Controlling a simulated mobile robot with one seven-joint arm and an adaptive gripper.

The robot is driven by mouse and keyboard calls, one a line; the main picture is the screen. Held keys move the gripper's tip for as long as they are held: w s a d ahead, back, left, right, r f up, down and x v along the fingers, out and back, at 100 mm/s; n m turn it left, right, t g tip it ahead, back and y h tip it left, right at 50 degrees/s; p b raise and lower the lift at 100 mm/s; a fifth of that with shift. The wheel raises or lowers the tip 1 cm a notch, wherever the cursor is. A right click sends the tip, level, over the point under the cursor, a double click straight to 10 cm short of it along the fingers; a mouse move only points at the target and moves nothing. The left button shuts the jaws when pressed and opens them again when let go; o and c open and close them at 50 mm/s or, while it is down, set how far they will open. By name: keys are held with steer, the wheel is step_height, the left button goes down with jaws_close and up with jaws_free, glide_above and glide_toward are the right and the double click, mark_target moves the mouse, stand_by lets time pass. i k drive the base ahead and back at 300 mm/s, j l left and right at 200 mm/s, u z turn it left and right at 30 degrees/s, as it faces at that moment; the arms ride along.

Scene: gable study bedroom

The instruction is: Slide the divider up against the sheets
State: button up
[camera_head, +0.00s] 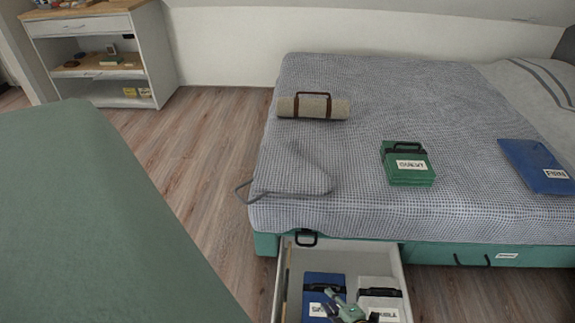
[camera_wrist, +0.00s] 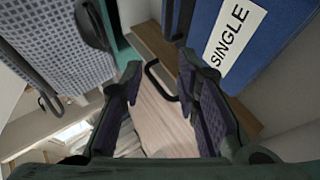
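The open drawer (camera_head: 400,262) under the bed holds a blue sheet pack (camera_head: 319,281) on the left and a white pack (camera_head: 383,283) on the right. The blue pack, labelled SINGLE, also shows in the wrist view (camera_wrist: 206,22). A brown wooden strip, perhaps the divider (camera_wrist: 150,38), runs beside the blue pack in the wrist view. A black loop handle (camera_wrist: 152,72) shows between my fingers; I cannot tell what bears it. My gripper (camera_head: 342,306) is low over the drawer, in front of the packs. In the wrist view its fingers (camera_wrist: 160,80) are apart and seem empty.
On the bed (camera_head: 350,160) lie a rolled beige blanket (camera_head: 325,106), a green pack (camera_head: 408,165), a blue pack (camera_head: 538,165) and a folded checked cloth (camera_head: 292,172). Floor (camera_head: 190,150) is clear left of the bed. A shelf unit (camera_head: 104,62) stands behind.

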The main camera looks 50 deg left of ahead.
mark_target(286, 276)
steer(key=u, duration=1.3)
